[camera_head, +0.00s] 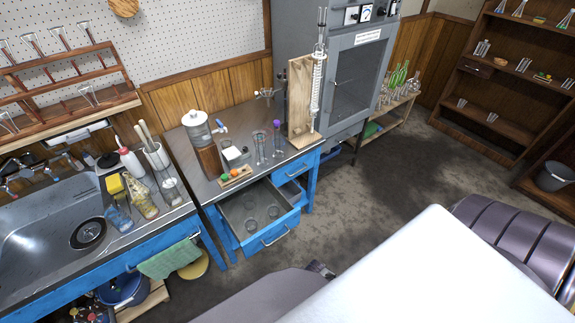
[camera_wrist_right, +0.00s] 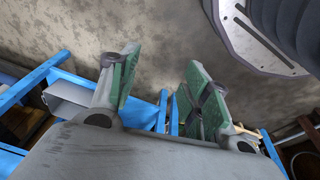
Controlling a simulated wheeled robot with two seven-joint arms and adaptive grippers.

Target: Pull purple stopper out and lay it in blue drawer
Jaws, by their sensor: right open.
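The purple stopper (camera_head: 276,123) is small and sits at the top of a clear glass vessel (camera_head: 277,142) on the workbench, left of the wooden board in the head view. The blue drawer (camera_head: 283,225) below the bench is pulled open, with several clear glass pieces lying on its grey floor. My right gripper (camera_wrist_right: 160,78) has its green-padded fingers spread apart with nothing between them in the right wrist view. Blue bench framing shows behind it, and the stopper does not show there. My left gripper is not in view.
A tall glass condenser (camera_head: 317,85) stands against a wooden board (camera_head: 300,95) right beside the stoppered vessel. Other glass cylinders (camera_head: 260,146) and a dispenser jar (camera_head: 195,122) share the bench. A sink (camera_head: 40,235) is at left. The floor right of the drawer is clear.

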